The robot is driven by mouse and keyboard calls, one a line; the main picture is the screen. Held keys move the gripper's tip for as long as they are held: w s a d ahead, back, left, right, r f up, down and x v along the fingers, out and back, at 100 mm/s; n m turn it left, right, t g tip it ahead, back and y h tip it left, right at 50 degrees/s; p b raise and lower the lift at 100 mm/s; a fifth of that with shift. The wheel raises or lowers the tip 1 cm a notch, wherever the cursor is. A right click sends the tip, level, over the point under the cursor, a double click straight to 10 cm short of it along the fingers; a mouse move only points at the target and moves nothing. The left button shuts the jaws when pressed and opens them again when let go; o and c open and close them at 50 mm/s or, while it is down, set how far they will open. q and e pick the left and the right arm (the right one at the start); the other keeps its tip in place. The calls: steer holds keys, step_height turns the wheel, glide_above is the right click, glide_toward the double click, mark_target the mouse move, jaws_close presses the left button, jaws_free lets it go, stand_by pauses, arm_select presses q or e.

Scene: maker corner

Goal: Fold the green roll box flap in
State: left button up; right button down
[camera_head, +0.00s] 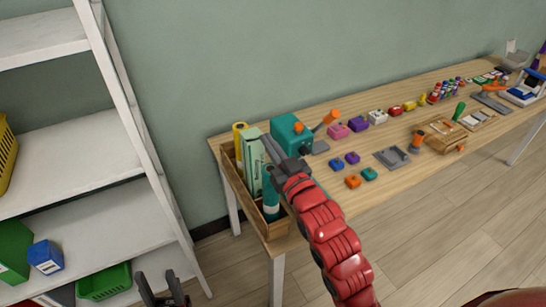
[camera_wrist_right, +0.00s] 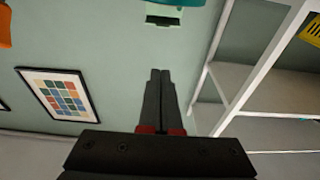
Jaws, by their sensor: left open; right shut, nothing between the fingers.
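The green roll box (camera_head: 252,165) is a tall pale green box. It stands upright in a wooden tray (camera_head: 250,207) at the table's left end. My right gripper (camera_head: 267,141) is shut and empty, reaching in at the box's upper right side; I cannot tell whether it touches. Its shut fingers (camera_wrist_right: 160,92) point at the wall in the right wrist view. I cannot make out the flap clearly. My left gripper (camera_head: 164,286) is open and empty, low at the bottom, away from the table.
A yellow roll (camera_head: 239,132) and a teal roll (camera_head: 270,198) share the tray. A teal machine (camera_head: 288,132) with orange parts stands just right of it. Small coloured blocks (camera_head: 354,181) lie further right. A white shelf (camera_head: 75,150) stands at left.

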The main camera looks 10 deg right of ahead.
steer(key=r+p, duration=0.1)
steer(key=p, duration=0.1)
glide_above(258, 134)
steer(key=s, duration=0.3)
step_height(258, 134, down, 3)
steer(key=shift+s+a+r+p, duration=0.15)
steer(key=shift+r+p, duration=0.05)
steer(key=shift+p, duration=0.2)
steer(key=shift+s+f, duration=0.15)
steer(key=shift+f, duration=0.5)
